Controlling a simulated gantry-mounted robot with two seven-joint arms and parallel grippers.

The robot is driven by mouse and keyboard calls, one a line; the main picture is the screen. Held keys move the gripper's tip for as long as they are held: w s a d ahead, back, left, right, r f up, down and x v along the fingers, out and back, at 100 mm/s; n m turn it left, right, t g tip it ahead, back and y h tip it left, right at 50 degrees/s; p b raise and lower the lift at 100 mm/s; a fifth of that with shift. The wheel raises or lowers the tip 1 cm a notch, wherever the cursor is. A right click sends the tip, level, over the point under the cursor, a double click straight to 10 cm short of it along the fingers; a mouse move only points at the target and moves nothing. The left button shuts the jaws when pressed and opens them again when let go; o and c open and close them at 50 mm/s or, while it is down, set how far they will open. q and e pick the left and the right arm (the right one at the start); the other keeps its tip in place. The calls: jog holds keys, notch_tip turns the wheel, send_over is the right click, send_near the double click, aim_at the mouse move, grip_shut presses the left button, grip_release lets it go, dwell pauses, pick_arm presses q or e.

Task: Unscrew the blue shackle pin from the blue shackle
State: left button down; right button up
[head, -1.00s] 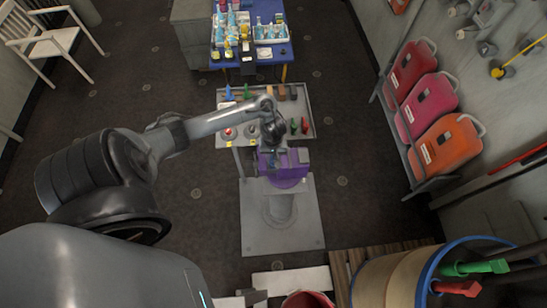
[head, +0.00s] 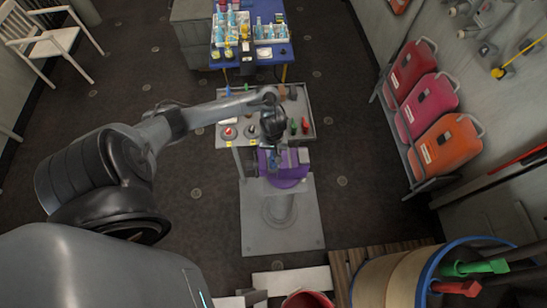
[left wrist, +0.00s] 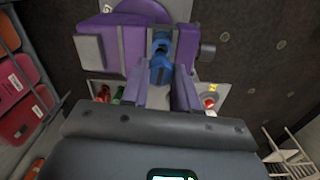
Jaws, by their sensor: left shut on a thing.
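The purple vise (head: 288,180) stands on a grey pedestal in the middle of the head view; it fills the top of the left wrist view (left wrist: 188,45). The blue shackle (left wrist: 161,45) sits between the vise jaws in the left wrist view. My left gripper (head: 275,150) reaches down over the vise. In the left wrist view its two fingers (left wrist: 160,88) close on the blue shackle pin (left wrist: 159,74), the blue part nearest to me. Where pin and shackle meet is hard to make out. My right gripper is in neither view.
A grey bench (head: 235,110) with red and green items stands just behind the vise. Further back is a blue table (head: 270,52) with trays. A barrel (head: 395,280) is at bottom right. The floor left of the pedestal is clear.

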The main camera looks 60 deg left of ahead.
aim_at(273, 153)
pick_arm(q)
jog(key=shift+s+r, duration=0.1)
jog(key=shift+r, duration=0.3)
jog(key=shift+r, duration=2.4)
